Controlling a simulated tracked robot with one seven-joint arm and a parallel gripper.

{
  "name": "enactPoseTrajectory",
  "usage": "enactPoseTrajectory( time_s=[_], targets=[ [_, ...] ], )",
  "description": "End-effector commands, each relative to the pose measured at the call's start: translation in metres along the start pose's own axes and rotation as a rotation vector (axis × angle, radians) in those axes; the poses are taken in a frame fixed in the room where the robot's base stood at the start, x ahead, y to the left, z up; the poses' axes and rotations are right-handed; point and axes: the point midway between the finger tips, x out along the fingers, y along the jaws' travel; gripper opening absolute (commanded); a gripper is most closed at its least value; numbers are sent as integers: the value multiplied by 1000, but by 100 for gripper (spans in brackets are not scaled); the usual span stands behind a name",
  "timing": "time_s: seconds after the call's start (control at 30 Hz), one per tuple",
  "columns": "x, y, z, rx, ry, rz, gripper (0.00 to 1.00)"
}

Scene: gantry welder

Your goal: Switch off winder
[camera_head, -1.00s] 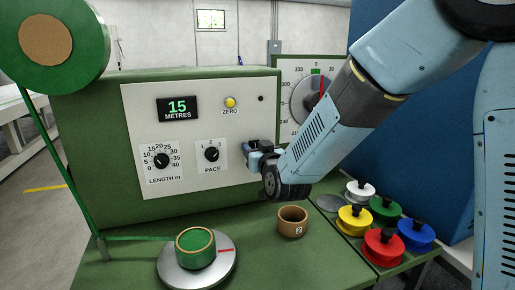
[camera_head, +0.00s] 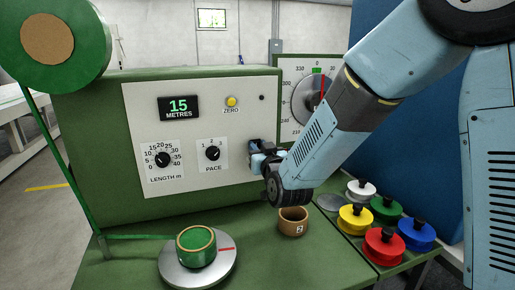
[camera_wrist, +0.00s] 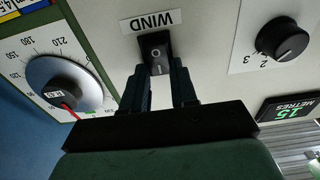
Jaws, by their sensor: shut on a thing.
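The winder is a green cabinet with a pale front panel (camera_head: 200,180). In the head view the switch is hidden behind my gripper (camera_head: 254,155). My gripper (camera_wrist: 161,72) is at the panel with its two dark fingers at the sides of the rocker, shut on it. The display (camera_head: 179,107) reads 15 metres. A green reel (camera_head: 196,246) sits on the silver turntable (camera_head: 170,271), with green ribbon running to it.
The pace knob (camera_head: 212,153) and length knob (camera_head: 162,160) are left of my gripper. A round dial (camera_head: 305,100) with a red pointer is behind my arm. A brown cup (camera_head: 292,222) and several coloured spools (camera_head: 385,240) stand below my arm.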

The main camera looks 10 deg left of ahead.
Motion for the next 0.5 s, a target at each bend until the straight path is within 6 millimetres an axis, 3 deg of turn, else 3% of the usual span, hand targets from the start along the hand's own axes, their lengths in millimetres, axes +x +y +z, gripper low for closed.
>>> enactPoseTrajectory(
  time_s=[0.5],
  targets=[
    [-2,0,7,1,238,-1,0]
  ],
)
